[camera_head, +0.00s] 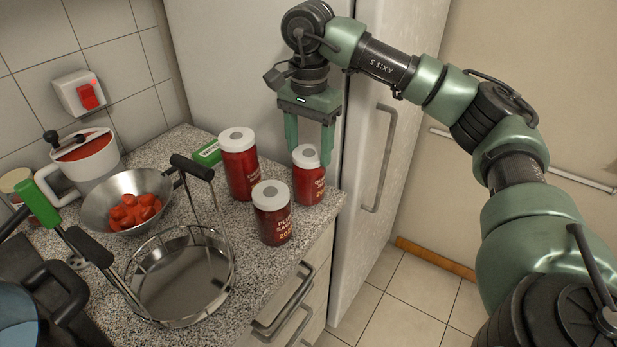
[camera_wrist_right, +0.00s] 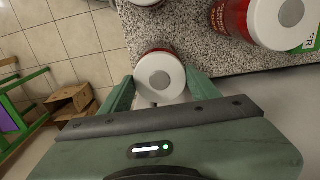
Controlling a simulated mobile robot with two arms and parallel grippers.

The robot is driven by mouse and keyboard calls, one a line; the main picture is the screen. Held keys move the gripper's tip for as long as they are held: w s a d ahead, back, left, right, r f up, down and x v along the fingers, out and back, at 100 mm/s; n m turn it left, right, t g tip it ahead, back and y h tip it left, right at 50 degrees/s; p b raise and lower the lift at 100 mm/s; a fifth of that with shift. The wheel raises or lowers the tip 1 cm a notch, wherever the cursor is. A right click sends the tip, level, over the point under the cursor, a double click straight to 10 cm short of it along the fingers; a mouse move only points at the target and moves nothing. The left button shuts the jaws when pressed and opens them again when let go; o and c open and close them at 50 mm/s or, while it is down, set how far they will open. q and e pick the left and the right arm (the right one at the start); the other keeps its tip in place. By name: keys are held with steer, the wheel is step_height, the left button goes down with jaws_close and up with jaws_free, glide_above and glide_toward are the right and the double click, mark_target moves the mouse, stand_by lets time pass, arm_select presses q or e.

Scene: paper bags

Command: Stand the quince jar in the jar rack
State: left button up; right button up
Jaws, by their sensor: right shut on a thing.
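The quince jar (camera_head: 308,184) is a small red jar with a white lid, upright at the counter's right edge. Its label is partly readable, starting "Qu". My right gripper (camera_head: 309,148) is shut on it from above, one finger on each side of the lid. In the right wrist view the lid of the quince jar (camera_wrist_right: 160,76) sits between the fingers. I cannot tell whether its base touches the counter. The jar rack (camera_head: 232,279) is a round wire rack with a metal base and black-gripped handles, at the counter's front. It looks empty. My left gripper is not in view.
A plum sauce jar (camera_head: 272,222) stands between rack and quince jar. A taller red jar (camera_head: 239,172) stands behind, near a green box (camera_head: 207,153). A metal bowl of red pieces (camera_head: 97,205) is behind the rack. A blue pot (camera_head: 22,318) is front left.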

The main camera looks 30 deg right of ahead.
steer(key=shift+r, duration=0.2)
steer(key=shift+r+p, duration=2.8)
steer(key=shift+r, duration=0.5)
steer(key=shift+f, duration=0.1)
